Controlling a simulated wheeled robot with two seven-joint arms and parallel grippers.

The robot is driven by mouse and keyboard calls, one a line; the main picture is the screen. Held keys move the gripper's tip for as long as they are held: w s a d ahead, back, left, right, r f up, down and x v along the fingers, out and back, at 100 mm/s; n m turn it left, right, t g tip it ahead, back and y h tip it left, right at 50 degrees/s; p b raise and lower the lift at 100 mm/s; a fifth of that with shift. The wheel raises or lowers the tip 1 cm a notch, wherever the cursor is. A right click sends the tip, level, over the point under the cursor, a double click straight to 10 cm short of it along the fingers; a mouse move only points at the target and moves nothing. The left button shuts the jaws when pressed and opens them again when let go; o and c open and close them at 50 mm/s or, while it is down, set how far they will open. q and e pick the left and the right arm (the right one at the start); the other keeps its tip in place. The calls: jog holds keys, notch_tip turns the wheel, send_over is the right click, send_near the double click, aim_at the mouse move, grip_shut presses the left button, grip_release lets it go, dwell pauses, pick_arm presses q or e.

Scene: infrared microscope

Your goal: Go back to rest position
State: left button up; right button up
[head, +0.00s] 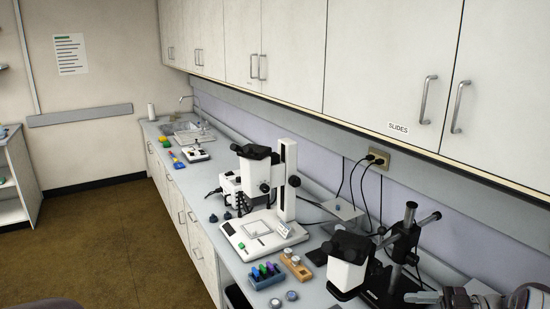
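My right gripper (428,297) is at the bottom right corner, over the near end of the counter and partly cut off by the frame edge. Its finger opening is not clear, and I see nothing held in it. My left gripper is not in view. The white microscope (265,190) stands upright on the counter with a pale stage plate on its base. A second microscope (348,262) with a black stand is nearer, just left of my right gripper.
The counter (215,185) runs along the right wall under white cabinets (385,60). A blue rack (265,277) with coloured items and a wooden block (296,266) sit near the front edge. A sink (195,137) is at the far end. The brown floor (100,240) on the left is clear.

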jog(key=w+d+f+m+t+h, duration=0.4)
jog(key=w+m+t+h, duration=0.1)
jog(key=w+m+h, duration=0.1)
jog(key=w+d+f+m+t+h, duration=0.3)
jog(key=w+d+m+t+h, duration=0.15)
jog(key=w+h, duration=0.25)
jog(key=s+a+f+m+g+h, duration=0.2)
jog(key=s+a+m+g+h, duration=0.15)
jog(key=s, duration=0.35)
jog(key=s+a+f+m+g+h, duration=0.2)
jog(key=s+m+g, duration=0.3)
jog(key=s, duration=0.3)
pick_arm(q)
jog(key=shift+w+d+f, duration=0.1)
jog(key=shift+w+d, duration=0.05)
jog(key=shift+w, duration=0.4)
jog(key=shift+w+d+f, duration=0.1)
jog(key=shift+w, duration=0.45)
pick_arm(e)
jog(key=s+a+r+g+y, duration=0.1)
jog(key=s+a+r, duration=0.1)
jog(key=s+a, duration=0.4)
jog(key=s+a+r+g, duration=0.1)
jog(key=s+a+r, duration=0.2)
jog(key=s+a, duration=0.4)
jog(key=a, duration=0.2)
jog(key=shift+s+a+r+g+y, duration=0.15)
jog(key=shift+a+r+g+y, duration=0.05)
jog(key=shift+a+g+y, duration=0.15)
